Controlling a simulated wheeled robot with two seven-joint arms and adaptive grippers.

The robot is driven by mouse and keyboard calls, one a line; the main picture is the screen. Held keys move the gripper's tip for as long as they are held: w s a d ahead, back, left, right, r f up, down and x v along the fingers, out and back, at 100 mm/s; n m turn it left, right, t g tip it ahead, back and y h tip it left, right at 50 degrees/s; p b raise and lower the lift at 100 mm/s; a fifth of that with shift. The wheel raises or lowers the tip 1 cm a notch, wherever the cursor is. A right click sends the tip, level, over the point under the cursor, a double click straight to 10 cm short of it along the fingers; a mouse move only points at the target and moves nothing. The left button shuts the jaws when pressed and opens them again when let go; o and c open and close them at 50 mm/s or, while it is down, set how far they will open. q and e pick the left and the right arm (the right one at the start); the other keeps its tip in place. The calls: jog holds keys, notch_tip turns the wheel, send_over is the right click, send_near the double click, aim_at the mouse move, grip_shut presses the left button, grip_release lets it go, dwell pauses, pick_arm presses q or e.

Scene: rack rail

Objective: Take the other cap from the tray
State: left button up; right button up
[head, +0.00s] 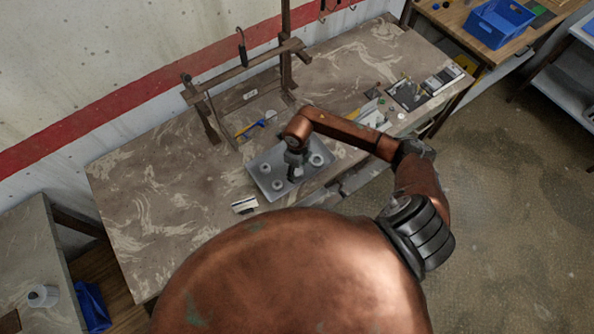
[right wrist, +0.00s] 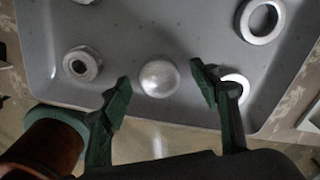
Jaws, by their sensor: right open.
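The grey tray (head: 262,158) lies on the marbled table, and its floor fills much of the right wrist view (right wrist: 185,30). A round, domed, pale metal cap (right wrist: 158,77) sits on the tray floor near one wall. My right gripper (right wrist: 160,80) is open, with its green fingers on either side of the cap and visible gaps to it. In the head view the right gripper (head: 294,172) points down over the tray and hides part of it. I cannot make out the cap there. My left gripper is not in view.
The tray also holds a nut-like ring (right wrist: 82,63), a flat ring (right wrist: 262,22) and another ring (right wrist: 236,86) partly behind a finger. A rail frame (head: 240,74) with hooks stands behind the tray. A blue-and-yellow tool (head: 255,126) lies between. The table's left part is clear.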

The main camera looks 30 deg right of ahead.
jog(key=shift+f, duration=0.2)
jog(key=c, duration=1.1)
jog(key=shift+r, duration=0.15)
jog(key=shift+c, duration=0.3)
